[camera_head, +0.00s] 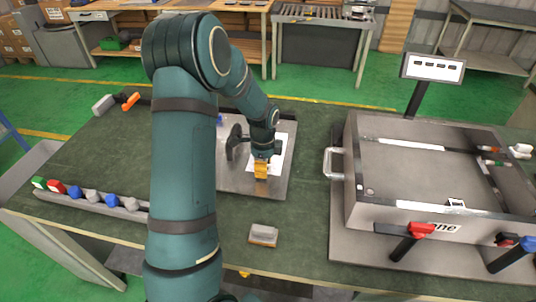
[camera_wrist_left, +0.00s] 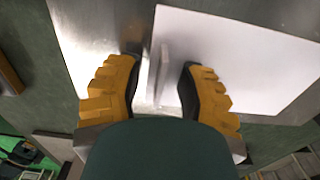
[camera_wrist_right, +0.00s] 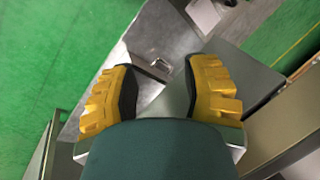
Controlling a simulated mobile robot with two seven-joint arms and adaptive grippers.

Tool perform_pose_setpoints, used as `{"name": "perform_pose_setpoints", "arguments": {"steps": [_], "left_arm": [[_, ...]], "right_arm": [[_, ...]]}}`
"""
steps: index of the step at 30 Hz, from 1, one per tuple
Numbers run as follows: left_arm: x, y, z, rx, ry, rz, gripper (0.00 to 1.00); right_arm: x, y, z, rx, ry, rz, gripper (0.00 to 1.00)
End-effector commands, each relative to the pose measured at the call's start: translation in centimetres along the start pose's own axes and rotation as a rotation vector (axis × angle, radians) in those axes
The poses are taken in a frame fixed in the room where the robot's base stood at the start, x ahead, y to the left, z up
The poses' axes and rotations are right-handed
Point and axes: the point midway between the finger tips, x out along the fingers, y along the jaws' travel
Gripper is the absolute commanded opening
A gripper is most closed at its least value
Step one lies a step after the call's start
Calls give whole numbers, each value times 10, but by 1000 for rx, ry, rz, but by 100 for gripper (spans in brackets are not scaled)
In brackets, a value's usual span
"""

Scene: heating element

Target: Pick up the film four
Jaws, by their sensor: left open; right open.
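A flat white sheet (camera_head: 282,150), which looks like the film, lies on a metal plate (camera_head: 240,184) on the green table. No number is readable on it. My left gripper (camera_head: 261,170) is over the plate at the sheet's lower left part and points down. In the left wrist view its fingers (camera_wrist_left: 160,62) are open, with a small upright tab (camera_wrist_left: 164,72) between them near the left edge of the sheet (camera_wrist_left: 235,62). I cannot tell whether they touch it. My right gripper (camera_wrist_right: 158,65) is open and empty in the right wrist view.
A rail with coloured knobs (camera_head: 92,197) lies at the left. My left arm hides the table's middle.

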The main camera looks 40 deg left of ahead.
Motion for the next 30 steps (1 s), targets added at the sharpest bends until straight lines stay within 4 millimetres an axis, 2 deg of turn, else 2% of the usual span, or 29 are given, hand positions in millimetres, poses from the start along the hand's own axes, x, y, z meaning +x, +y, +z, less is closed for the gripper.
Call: {"name": "perform_pose_setpoints", "arguments": {"steps": [8, 9, 11, 12, 13, 25, 30], "left_arm": [[5, 0, 0, -1, 0, -1, 38], [4, 0, 0, -1, 0, -1, 41], [4, 0, 0, 0, 0, -1, 20], [4, 0, 0, 0, 0, -1, 6], [4, 0, 0, 0, 0, -1, 0], [4, 0, 0, 0, 0, -1, 0], [-12, -1, 0, 1, 1, -3, 0]], "right_arm": [[0, 0, 1, 0, -1, 0, 47], [0, 0, 0, 0, -1, 0, 47], [0, 0, 0, 0, -1, 0, 47], [0, 0, 0, 0, -1, 0, 47], [0, 0, 0, 0, -1, 0, 47], [0, 0, 0, 0, -1, 0, 47], [-3, -1, -1, 0, 1, 0, 47]]}}
